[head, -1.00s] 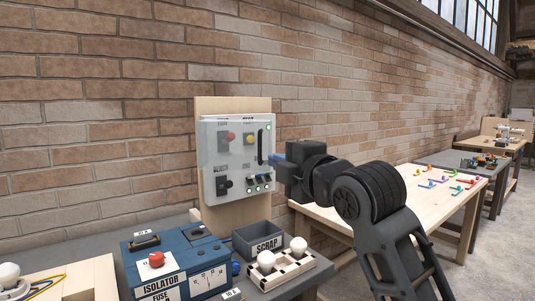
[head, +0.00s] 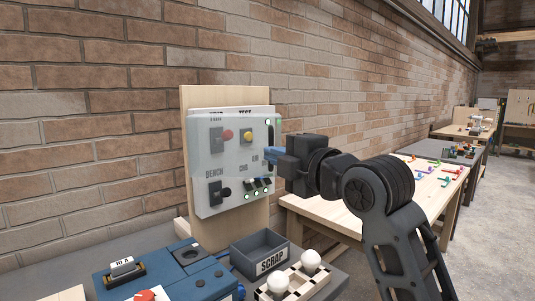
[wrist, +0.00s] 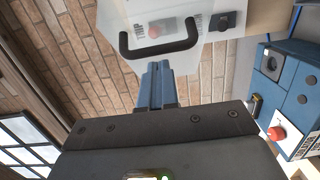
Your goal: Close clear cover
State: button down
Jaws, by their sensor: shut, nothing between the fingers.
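The clear cover (head: 232,178) stands in front of the white switch panel on an upright wooden board. The panel's switches, buttons and lights show through it. Its bottom edge seems to sit a little out from the panel; the exact gap cannot be told. A dark bar handle stands near its right edge in the head view, partly hidden by my fingers; it shows whole in the wrist view (wrist: 160,46). My gripper (head: 268,152) is shut and empty, its blue fingertips at the handle and cover's right side. In the wrist view the fingertips (wrist: 157,66) lie just below the handle; contact is unclear.
Below the panel, a blue isolator box (head: 165,278), a grey scrap bin (head: 262,246) and a rack with white bulbs (head: 310,260) crowd the grey bench. A brick wall (head: 100,120) runs behind. A wooden table (head: 400,185) with coloured pieces stands to the right.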

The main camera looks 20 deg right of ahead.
jog(key=shift+w+d, duration=0.25)
jog(key=shift+d, duration=0.1)
